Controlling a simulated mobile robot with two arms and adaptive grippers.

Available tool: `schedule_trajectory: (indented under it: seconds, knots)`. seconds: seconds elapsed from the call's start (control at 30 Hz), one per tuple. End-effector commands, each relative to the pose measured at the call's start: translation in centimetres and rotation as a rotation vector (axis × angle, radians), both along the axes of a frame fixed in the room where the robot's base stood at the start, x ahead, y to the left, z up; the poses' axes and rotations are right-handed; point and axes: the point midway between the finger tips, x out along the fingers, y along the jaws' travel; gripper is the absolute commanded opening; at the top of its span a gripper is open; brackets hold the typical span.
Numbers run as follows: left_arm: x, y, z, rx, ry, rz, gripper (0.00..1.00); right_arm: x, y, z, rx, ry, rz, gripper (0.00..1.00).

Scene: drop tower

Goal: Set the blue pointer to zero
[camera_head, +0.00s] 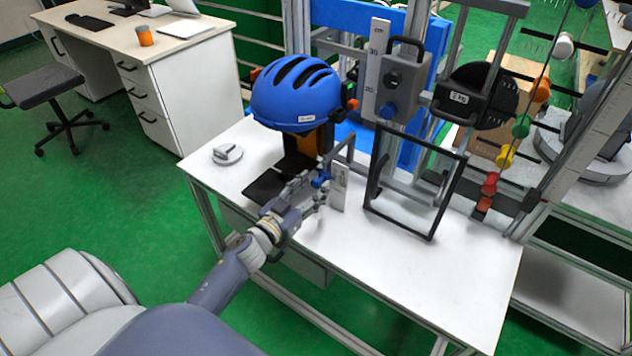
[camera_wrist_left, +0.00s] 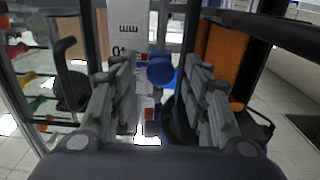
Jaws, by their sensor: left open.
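The blue pointer (camera_head: 321,180) is a small blue piece at the low post in front of the helmet. In the left wrist view its round blue knob (camera_wrist_left: 160,69) shows between the fingers, beyond the tips. Beside it stands a white upright scale plate (camera_head: 340,186); the wrist view shows the plate (camera_wrist_left: 127,22) with "mm" and a 0 mark. My left gripper (camera_head: 313,192) is open, with its fingers on either side of the line to the knob. I cannot tell whether they touch it. The pointer's tip against the scale is not clear. My right gripper is not in view.
A blue helmet (camera_head: 295,92) sits on an orange and black support behind my gripper. A black frame (camera_head: 432,238) stands to the right. A tall ruler (camera_head: 376,62) and a grey carriage (camera_head: 400,80) rise behind. The white table (camera_head: 455,285) is clear at front right.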

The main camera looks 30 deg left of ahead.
Motion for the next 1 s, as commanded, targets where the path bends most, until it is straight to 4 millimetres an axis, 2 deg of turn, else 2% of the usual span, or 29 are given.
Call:
schedule_trajectory:
  seconds: [0.2,0.53,0.7,0.73,1.0]
  knots:
    - [2.0,-0.1,0.0,0.0,0.0,0.001,0.44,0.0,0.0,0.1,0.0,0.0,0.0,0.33]
    - [2.3,-0.1,0.0,0.0,0.001,0.001,0.44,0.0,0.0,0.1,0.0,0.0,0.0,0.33]
    - [2.2,-0.1,0.0,0.0,0.001,0.001,0.05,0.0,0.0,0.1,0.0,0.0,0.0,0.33]
    - [2.2,-0.1,0.0,0.0,0.001,0.001,0.0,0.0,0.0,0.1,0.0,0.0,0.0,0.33]
    - [2.2,-0.1,0.6,0.001,0.0,0.001,0.0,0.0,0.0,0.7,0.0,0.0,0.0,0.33]
